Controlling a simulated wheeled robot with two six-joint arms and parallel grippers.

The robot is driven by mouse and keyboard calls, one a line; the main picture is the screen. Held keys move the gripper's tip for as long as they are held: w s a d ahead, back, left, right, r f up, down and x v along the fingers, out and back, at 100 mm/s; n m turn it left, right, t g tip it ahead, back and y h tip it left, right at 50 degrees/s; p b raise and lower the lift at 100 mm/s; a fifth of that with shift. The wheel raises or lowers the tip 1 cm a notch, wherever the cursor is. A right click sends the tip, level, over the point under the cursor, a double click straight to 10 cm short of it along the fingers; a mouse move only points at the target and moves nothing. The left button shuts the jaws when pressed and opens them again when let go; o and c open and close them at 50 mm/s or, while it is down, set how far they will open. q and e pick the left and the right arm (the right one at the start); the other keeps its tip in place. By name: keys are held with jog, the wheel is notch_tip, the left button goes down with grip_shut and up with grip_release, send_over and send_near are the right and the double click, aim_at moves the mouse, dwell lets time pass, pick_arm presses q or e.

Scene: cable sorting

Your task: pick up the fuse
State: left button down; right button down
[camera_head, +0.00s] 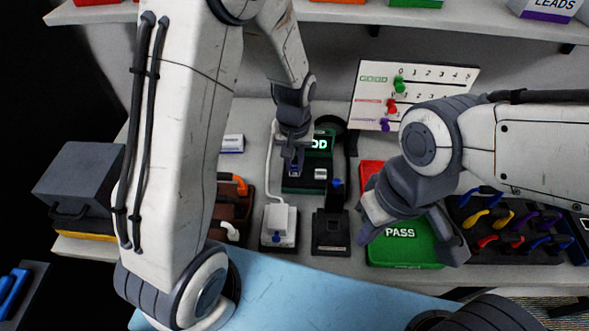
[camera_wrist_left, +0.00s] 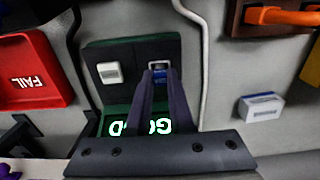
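The small blue fuse (camera_wrist_left: 158,68) sits at the dark green tester (camera_wrist_left: 128,46), whose lit display (camera_wrist_left: 140,126) reads GOOD. My left gripper (camera_head: 293,163) reaches down over the tester. In the left wrist view its two fingers (camera_wrist_left: 158,78) are close together, with the fuse narrowly between their tips. They appear shut on it; the fuse's lower part is hidden. My right gripper (camera_head: 412,240) is open and empty, with its fingers spread above the green PASS bin (camera_head: 398,253).
A red FAIL bin (camera_wrist_left: 30,75) lies beside the tester. A white adapter (camera_head: 279,226) and a black device (camera_head: 331,232) stand in front. A cable rack (camera_head: 505,222) is at the right, a score board (camera_head: 414,93) at the back. The blue mat (camera_head: 300,292) is mostly clear.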

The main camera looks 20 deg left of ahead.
aim_at(295, 165)
pick_arm(q)
jog(key=shift+r, duration=0.1)
notch_tip(295, 165, up, 13)
jog(key=p, duration=0.3)
dwell(0.5)
